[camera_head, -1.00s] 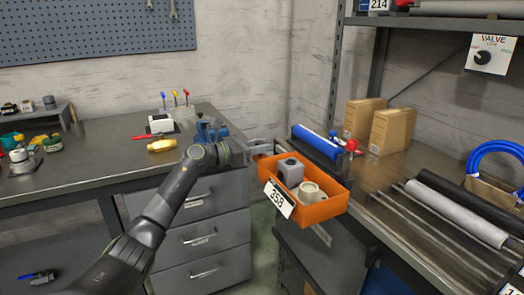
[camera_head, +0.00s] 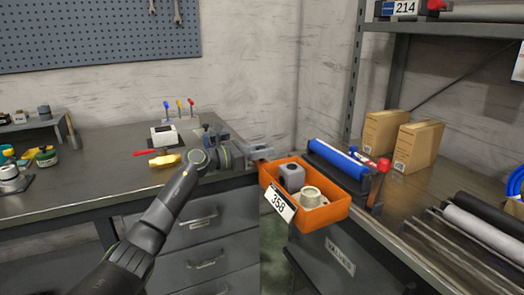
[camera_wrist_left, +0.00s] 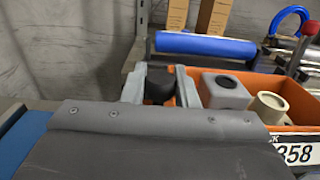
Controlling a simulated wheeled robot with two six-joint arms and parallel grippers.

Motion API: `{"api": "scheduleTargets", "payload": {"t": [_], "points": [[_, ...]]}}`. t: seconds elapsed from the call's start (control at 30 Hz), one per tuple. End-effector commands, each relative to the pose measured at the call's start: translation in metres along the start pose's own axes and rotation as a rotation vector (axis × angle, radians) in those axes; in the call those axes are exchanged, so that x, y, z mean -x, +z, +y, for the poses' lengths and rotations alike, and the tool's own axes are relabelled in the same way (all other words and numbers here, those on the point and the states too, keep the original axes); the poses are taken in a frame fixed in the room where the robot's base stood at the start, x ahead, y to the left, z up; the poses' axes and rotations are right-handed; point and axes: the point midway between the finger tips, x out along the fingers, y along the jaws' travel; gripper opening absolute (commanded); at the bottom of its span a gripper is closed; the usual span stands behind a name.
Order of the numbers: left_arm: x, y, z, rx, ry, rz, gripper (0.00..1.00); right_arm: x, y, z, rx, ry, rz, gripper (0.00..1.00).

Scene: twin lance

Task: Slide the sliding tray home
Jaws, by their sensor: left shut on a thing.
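An open orange bin (camera_head: 333,212) with a white label 358 is at the front left edge of the right bench, by the corner gap between the benches. I cannot tell whether it is the sliding tray or what bears it. It holds a grey block (camera_head: 292,176) and a cream cup-shaped part (camera_head: 310,197). My left gripper (camera_head: 262,152) is at its left end. In the left wrist view its fingers (camera_wrist_left: 160,84) are closed around a dark piece at the end of the orange bin (camera_wrist_left: 290,126). My right gripper is not in view.
A blue roller (camera_head: 338,159) and a red knob (camera_head: 384,165) stand just behind the bin. Two cardboard boxes (camera_head: 416,146) stand further back. Dark and pale rolls (camera_head: 490,235) lie at right. The left bench (camera_head: 70,200) has drawers and small tools on top.

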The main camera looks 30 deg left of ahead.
Motion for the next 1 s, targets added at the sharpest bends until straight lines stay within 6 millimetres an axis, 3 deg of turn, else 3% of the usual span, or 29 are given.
{"api": "scheduleTargets", "payload": {"t": [0.03,0.07,0.23,0.5,0.63,1.0], "points": [[0.001,0.003,0.004,-0.005,0.013,-0.003,0.00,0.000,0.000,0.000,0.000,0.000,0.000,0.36],[0.001,0.004,0.004,-0.006,0.013,-0.003,0.28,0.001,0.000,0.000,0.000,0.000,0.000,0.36],[0.001,0.003,0.003,-0.005,0.010,-0.003,0.48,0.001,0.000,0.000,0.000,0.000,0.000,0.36],[0.001,0.002,0.002,-0.004,0.007,-0.002,0.48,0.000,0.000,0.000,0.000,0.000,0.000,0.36],[0.011,0.000,0.003,-0.005,0.009,0.000,0.48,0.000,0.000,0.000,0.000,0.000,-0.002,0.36],[0.088,-0.001,0.003,-0.007,0.010,0.005,0.48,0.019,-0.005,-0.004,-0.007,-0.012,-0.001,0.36]]}}
